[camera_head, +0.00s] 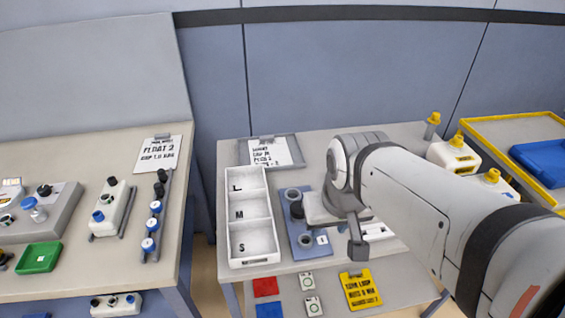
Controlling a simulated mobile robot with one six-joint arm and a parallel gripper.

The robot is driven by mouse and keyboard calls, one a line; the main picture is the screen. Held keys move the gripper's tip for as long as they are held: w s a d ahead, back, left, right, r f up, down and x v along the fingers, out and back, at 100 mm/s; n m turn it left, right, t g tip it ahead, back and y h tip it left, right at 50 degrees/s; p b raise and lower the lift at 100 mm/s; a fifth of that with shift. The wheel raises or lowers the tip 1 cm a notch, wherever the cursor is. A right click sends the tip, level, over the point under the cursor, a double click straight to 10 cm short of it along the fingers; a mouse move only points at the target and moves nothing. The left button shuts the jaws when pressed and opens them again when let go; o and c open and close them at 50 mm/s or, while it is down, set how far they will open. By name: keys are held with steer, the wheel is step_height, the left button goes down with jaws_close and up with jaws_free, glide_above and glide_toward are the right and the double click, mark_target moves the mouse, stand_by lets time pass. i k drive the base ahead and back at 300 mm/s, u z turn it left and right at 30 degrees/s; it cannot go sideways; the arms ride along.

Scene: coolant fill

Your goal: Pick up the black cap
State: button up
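A small black cap-like piece (297,210) is at the blue fixture plate (293,246) on the middle table, right beside the end of my arm. I cannot tell whether my gripper touches it. My gripper (312,209) is low over this plate, and the wrist hides its fingers, so its opening does not show. Grey ring-shaped parts (305,241) sit on the same plate.
A white tray (236,209) marked L, M and S stands left of the blue plate. A clipboard (298,150) lies behind it. White yellow-capped containers (453,156) and a yellow-rimmed tray (505,120) are at right. A gap separates the left and middle tables.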

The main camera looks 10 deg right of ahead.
mark_target(295, 211)
steer(key=z, duration=0.25)
steer(key=k, duration=0.3)
steer(key=u, duration=1.75)
steer(key=k, duration=0.9)
steer(key=z, duration=1.35)
steer(key=i, duration=1)
steer(key=z, duration=0.05)
